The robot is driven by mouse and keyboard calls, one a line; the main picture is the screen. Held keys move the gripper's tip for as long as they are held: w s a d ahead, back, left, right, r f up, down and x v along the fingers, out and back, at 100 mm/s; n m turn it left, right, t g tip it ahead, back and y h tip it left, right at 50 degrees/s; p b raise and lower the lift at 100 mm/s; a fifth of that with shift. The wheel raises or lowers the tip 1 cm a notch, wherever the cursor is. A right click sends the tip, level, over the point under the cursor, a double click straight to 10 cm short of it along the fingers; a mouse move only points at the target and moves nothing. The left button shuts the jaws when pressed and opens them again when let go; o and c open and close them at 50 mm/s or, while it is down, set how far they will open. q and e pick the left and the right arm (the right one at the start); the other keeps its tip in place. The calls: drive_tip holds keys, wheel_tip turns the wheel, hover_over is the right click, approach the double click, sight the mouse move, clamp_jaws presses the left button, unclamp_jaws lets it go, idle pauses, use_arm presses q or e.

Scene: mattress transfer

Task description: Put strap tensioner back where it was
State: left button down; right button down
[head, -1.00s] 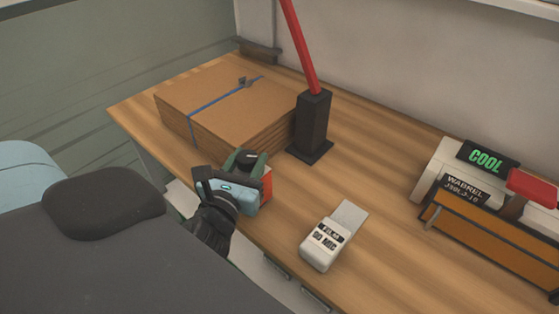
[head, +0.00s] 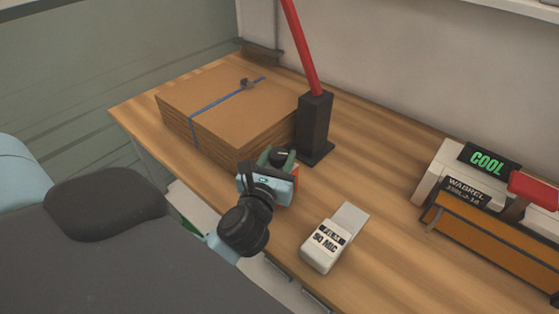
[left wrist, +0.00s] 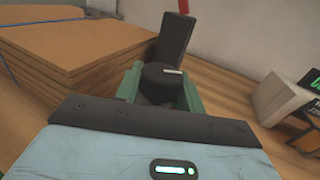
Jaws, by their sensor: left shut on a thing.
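The strap tensioner (head: 282,155), with a black round knob and an orange-red body, is held between the green fingers of my left gripper (head: 278,158). It is at the near right corner of the cardboard stack, in front of the black post base. In the left wrist view the black knob of the tensioner (left wrist: 160,83) shows between the two fingers. The gripper's palm hides most of its body. I cannot tell whether it touches the table. My right gripper is not in view.
A cardboard stack (head: 215,105) with a blue strap lies on the wooden table (head: 385,190). A black base (head: 313,125) holds a red pole. A white film gauge (head: 325,245) lies to the right. A labelled machine (head: 465,185) stands farther right. Bare table lies between them.

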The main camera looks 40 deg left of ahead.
use_arm(q)
drive_tip(key=shift+f, duration=0.35)
drive_tip(key=shift+r, duration=0.1)
drive_tip(key=c, duration=1.3)
unclamp_jaws()
drive_tip(key=shift+f, duration=0.3)
drive_tip(key=o, duration=0.4)
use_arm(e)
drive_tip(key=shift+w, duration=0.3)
